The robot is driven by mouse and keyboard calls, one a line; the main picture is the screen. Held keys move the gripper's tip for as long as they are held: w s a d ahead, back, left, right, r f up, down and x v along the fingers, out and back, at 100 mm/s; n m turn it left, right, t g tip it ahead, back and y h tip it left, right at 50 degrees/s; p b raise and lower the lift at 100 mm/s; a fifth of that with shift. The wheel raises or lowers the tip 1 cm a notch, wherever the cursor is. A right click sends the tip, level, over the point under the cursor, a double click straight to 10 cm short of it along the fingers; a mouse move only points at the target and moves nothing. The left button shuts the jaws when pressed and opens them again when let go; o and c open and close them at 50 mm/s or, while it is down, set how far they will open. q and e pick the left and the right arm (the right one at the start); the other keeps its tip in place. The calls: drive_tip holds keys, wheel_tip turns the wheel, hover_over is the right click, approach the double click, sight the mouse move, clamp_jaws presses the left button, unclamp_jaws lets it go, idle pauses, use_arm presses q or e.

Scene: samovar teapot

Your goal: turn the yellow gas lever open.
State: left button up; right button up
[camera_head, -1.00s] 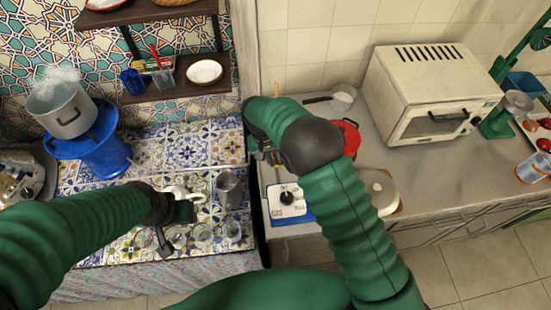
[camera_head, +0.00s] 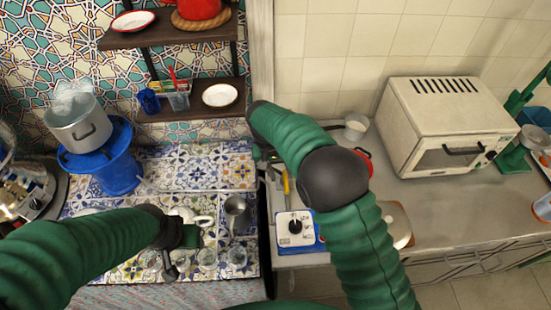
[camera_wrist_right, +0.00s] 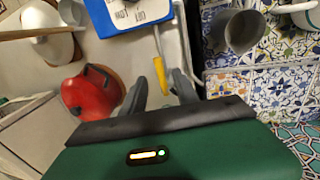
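The yellow gas lever (camera_head: 286,182) sticks up behind the white and blue box with a black knob (camera_head: 295,229). In the right wrist view the lever's yellow handle (camera_wrist_right: 159,70) is in the gap between the two grey fingers of my right gripper (camera_wrist_right: 160,80). The fingers are apart, and I see no clear contact with the lever. In the head view my right gripper (camera_head: 268,168) is partly hidden by its arm, just left of the lever. My left gripper (camera_head: 178,250) is over the tiled counter by the glasses; its finger gap is unclear.
A red pot (camera_wrist_right: 92,92) is close beside the right gripper, with a white lidded pot (camera_head: 397,224) nearby. A metal jug (camera_head: 237,214) and several glasses stand on the tiles. A white oven (camera_head: 440,125) stands to the right. The grey counter front is clear.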

wheel_tip(320, 180, up, 10)
drive_tip(key=a, duration=0.2)
drive_tip(key=shift+f, duration=0.15)
drive_tip(key=s+d+f+t+y, duration=0.1)
drive_tip(key=s+d+f, duration=0.3)
drive_tip(key=s+d, duration=0.4)
drive_tip(key=s+d+f+t+y, duration=0.1)
drive_tip(key=s+d+f, duration=0.2)
drive_tip(key=s+d, duration=0.5)
drive_tip(key=s, duration=0.5)
drive_tip(key=shift+s+d+f+t, duration=0.15)
drive_tip(key=shift+f+t, duration=0.15)
drive_tip(key=shift+f, duration=0.05)
drive_tip(key=shift+s+d, duration=0.1)
drive_tip(key=shift+d, duration=0.2)
drive_tip(key=shift+a, duration=0.2)
drive_tip(key=shift+d, duration=0.1)
